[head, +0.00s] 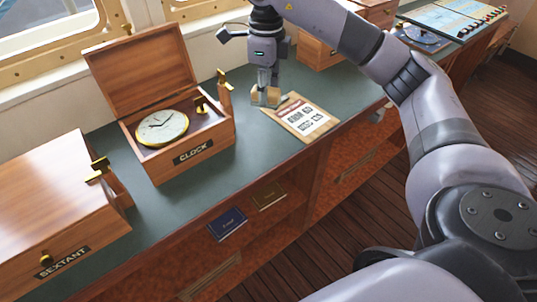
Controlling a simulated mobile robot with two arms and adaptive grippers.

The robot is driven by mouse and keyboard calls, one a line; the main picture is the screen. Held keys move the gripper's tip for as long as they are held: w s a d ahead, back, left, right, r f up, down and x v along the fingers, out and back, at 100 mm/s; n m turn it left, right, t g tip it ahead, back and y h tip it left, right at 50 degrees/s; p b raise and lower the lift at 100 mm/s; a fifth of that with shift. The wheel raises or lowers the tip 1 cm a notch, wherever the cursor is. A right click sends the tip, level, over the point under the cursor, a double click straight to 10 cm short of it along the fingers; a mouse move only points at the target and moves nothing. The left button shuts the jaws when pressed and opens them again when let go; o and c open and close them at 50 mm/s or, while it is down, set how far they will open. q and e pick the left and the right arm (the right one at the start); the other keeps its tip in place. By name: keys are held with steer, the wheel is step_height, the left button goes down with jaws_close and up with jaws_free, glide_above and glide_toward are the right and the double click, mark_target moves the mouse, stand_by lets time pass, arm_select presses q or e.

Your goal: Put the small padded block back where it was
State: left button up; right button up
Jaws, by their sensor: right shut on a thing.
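My right gripper (267,86) points down above the green-topped counter, between the clock box and a board with a printed card. It is shut on a small tan block (272,97), which I take to be the padded block. The block is at or just above the counter, by the upper left corner of the card board (325,127); I cannot tell whether it touches either. The fingertips partly hide the block. The open wooden box labelled CLOCK (158,172) stands to the left, with a round white-faced clock (161,128) in it. My left gripper is not in view.
A closed wooden box labelled SEXTANT (45,190) is at the left. Another wooden box (318,52) stands behind my right arm. A chart panel (455,18) is at the far right. Books (227,223) lie on a shelf below. Bare counter (258,145) lies right of the clock box.

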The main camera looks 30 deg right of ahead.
steer(key=shift+w+d+r+m, duration=0.3)
steer(key=shift+d+m, duration=0.1)
steer(key=shift+m, duration=0.6)
steer(key=p, duration=0.2)
glide_above(268, 154)
step_height(268, 154, down, 16)
steer(key=shift+r, duration=0.2)
step_height(268, 154, down, 3)
steer(key=shift+f+p, duration=0.2)
steer(key=shift+p, duration=0.2)
steer(key=shift+f, duration=0.45)
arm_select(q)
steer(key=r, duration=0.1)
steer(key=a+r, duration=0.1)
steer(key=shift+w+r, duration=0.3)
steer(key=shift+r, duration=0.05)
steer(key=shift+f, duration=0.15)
arm_select(e)
steer(key=shift+f, duration=0.1)
steer(key=o, duration=1)
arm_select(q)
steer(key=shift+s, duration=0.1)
arm_select(e)
steer(key=shift+o, duration=0.2)
